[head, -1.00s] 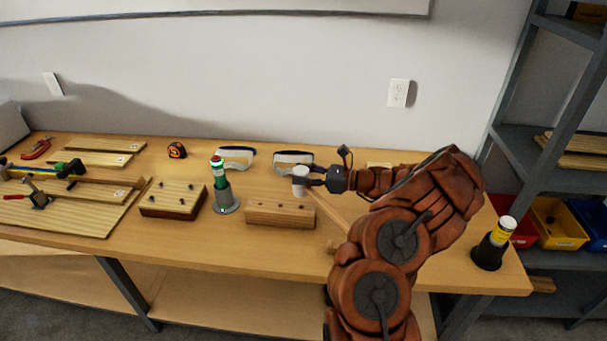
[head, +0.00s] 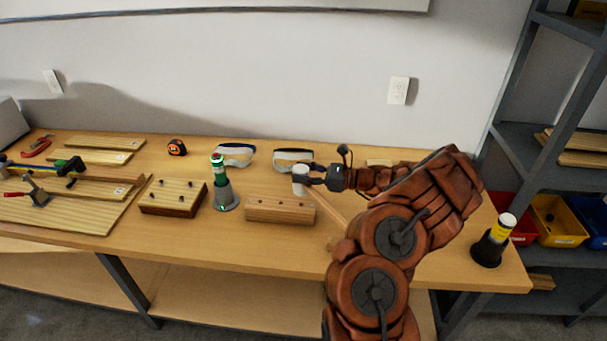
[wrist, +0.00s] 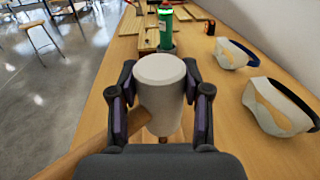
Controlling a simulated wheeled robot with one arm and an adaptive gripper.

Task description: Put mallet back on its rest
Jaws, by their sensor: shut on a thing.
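The mallet has a white cylindrical head (head: 299,176) and a pale wooden handle (head: 335,206). In the wrist view its head (wrist: 160,85) sits between my two fingers, and its handle (wrist: 85,153) slants to the lower left. My gripper (head: 313,182) is shut on the mallet's head, which is at the back right of a wooden block with holes (head: 280,211). This block may be the rest; I cannot tell for sure. Whether the mallet touches the block or the bench is unclear. My arm hides part of the handle side.
On the workbench (head: 270,238), safety glasses (head: 294,158) lie close behind the mallet. A green bottle (head: 218,170) stands in a grey holder, left of the block. A pegged board (head: 172,197) is farther left. A yellow-labelled bottle (head: 503,226) stands at right.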

